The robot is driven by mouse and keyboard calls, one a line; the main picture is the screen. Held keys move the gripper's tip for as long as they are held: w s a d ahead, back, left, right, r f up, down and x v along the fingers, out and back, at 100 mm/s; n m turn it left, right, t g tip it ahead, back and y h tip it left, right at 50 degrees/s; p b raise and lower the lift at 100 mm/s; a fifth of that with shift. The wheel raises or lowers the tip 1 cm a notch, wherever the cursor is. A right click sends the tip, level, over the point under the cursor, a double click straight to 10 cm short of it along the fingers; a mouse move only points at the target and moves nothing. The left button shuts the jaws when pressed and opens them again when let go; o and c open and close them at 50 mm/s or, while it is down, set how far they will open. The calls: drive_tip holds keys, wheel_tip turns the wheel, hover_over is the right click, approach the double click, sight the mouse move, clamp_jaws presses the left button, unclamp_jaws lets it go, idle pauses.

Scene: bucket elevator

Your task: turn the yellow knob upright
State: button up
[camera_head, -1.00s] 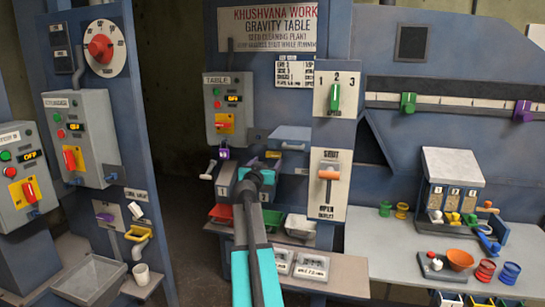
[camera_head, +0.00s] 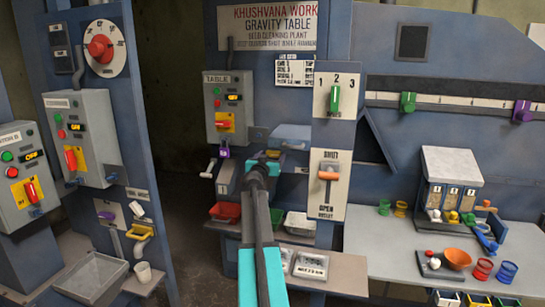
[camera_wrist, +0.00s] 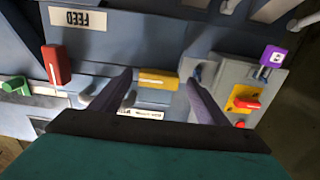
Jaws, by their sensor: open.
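The yellow knob (camera_wrist: 158,79) shows in the wrist view as a short bar lying crosswise in the picture. My gripper (camera_wrist: 161,76) is open, with one dark finger on each side of the knob and gaps between. I cannot tell whether the fingertips reach as deep as the knob. In the head view my gripper (camera_head: 262,161) is in front of the gravity table machine, below the grey TABLE box. The knob is not clearly visible there, as my arm covers that area.
A red handle (camera_wrist: 56,65) and a green handle (camera_wrist: 15,87) are left of my fingers in the wrist view. Trays and the bench (camera_head: 335,268) lie below.

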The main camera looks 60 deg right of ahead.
drive_tip(key=c, duration=0.9)
drive_tip(key=shift+w+d, duration=0.15)
drive_tip(key=shift+d, duration=0.2)
drive_tip(key=shift+c, duration=0.7)
drive_tip(key=shift+a, duration=0.35)
drive_tip(key=shift+f, duration=0.1)
